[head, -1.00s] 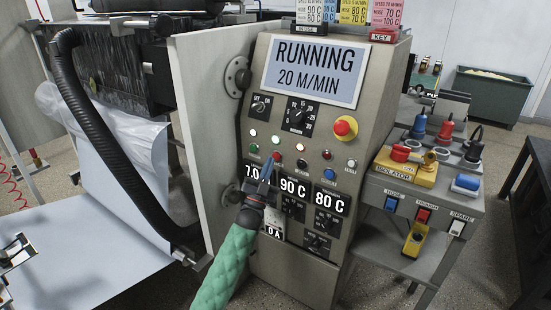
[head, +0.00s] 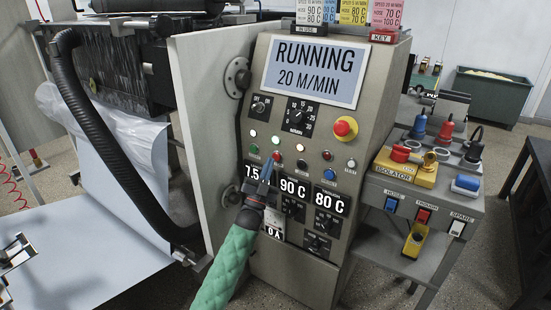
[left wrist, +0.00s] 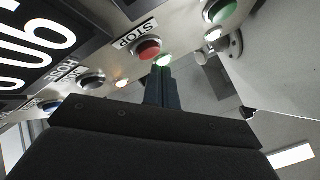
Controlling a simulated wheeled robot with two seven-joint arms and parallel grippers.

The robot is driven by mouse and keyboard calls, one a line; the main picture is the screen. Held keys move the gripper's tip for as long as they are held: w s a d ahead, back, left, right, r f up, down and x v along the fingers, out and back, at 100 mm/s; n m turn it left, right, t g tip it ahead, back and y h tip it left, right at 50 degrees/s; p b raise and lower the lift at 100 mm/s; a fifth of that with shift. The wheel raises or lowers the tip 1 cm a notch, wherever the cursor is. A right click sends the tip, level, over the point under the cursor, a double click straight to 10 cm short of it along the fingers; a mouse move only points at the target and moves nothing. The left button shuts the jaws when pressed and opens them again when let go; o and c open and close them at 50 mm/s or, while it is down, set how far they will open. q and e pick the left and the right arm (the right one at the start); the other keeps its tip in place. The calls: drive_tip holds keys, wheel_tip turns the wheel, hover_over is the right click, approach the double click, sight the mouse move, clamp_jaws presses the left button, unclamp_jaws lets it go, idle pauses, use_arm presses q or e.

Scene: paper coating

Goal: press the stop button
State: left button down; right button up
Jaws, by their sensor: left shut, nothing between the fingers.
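The red stop button (head: 277,155) is in the button row of the grey control panel (head: 262,90). In the left wrist view the same red button (left wrist: 148,48) sits beside its STOP label (left wrist: 136,33). My left gripper (head: 267,167) is shut and empty, just below and left of the red button in the head view. In the left wrist view its fingertips (left wrist: 163,76) point up, beside and slightly below the button, near a lit lamp (left wrist: 163,60). I cannot tell whether they touch the panel. The panel screen (head: 314,70) reads RUNNING, 20 M/MIN. My right gripper is not in view.
A green button (head: 254,149) is left of the red one, a black button (head: 302,164) right. A large red emergency-type knob (head: 345,128) is higher up. A side plate (head: 202,130) stands left of the panel. A cart (head: 440,196) with coloured plugs stands right.

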use_arm(q)
drive_tip(key=shift+w+d, duration=0.1)
drive_tip(key=shift+w, duration=0.05)
idle(0.7)
drive_tip(key=shift+w+d, duration=0.15)
drive_tip(key=shift+w, duration=0.05)
drive_tip(key=shift+w+d+b, duration=0.2)
drive_tip(key=shift+w+b, duration=0.1)
drive_tip(key=shift+b, duration=0.05)
idle(0.8)
drive_tip(key=shift+s, duration=0.1)
drive_tip(key=shift+s+a+p, duration=0.4)
drive_tip(key=shift+s+a, duration=0.05)
drive_tip(key=shift+s, duration=0.1)
drive_tip(key=shift+s, duration=0.1)
idle(0.4)
drive_tip(key=s+a+p, duration=0.1)
drive_tip(key=s, duration=0.1)
drive_tip(key=s+a+p, duration=0.1)
drive_tip(key=a, duration=0.1)
drive_tip(key=shift+s, duration=0.4)
